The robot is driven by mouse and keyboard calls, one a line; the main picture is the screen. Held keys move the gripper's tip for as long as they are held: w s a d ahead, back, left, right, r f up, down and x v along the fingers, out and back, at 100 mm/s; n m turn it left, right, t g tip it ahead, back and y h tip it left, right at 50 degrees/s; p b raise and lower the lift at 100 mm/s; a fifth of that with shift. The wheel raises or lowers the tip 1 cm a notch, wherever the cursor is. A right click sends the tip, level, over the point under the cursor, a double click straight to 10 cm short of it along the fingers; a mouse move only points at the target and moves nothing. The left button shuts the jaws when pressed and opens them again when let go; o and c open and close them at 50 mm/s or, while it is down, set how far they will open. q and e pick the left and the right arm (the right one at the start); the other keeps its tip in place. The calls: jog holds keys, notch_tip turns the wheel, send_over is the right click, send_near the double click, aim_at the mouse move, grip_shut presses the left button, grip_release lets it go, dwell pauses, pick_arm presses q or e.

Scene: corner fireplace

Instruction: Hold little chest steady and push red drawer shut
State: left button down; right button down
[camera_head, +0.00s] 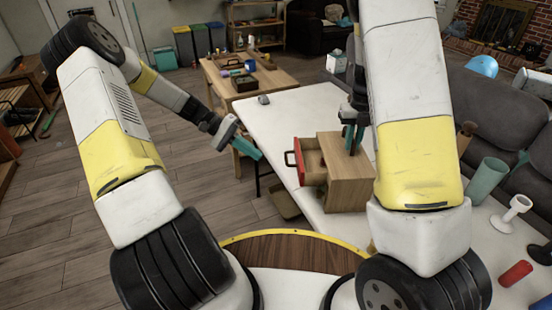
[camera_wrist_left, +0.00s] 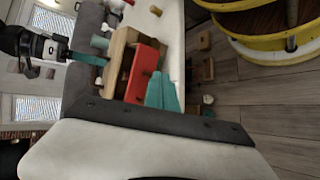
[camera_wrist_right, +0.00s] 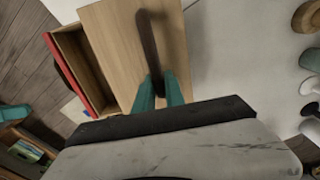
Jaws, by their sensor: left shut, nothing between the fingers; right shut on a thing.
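The little wooden chest (camera_head: 348,186) stands on the white table. Its red drawer (camera_head: 311,162) sticks out on the left side, with a dark handle on its front. In the left wrist view the red drawer front (camera_wrist_left: 139,75) shows beside the fingertips. My left gripper (camera_head: 257,156) is shut and empty, left of the drawer with a gap between them. My right gripper (camera_head: 352,140) is at the chest's top, shut on the dark top handle (camera_wrist_right: 147,35), which runs between its fingers in the right wrist view.
The white table (camera_head: 272,125) has a grey object (camera_head: 263,99) at its far end. A green cup (camera_head: 486,178), a white stand (camera_head: 511,212) and a red can (camera_head: 515,273) are at the right. A wooden table (camera_head: 270,77) stands behind. Open floor lies left.

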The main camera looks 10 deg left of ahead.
pick_arm(q)
jog(key=a+f+n+t+h, duration=0.2)
jog(key=a+n+t+h, duration=0.3)
jog(key=n, duration=1.2)
jog(key=n+y, duration=0.1)
jog(key=n, duration=0.2)
send_near(297, 157)
jog(key=shift+t, duration=0.3)
jog(key=d+f, duration=0.1)
jog(key=w+d+f, duration=0.1)
jog(key=f, duration=0.1)
jog(key=shift+w+d, duration=0.1)
jog(key=shift+d, duration=0.2)
jog(key=x, duration=0.3)
jog(key=r+x, duration=0.1)
jog(key=x, duration=0.4)
jog(key=shift+d+r, duration=0.3)
jog(key=shift+d, duration=0.35)
pick_arm(e)
jog(key=shift+a, duration=0.15)
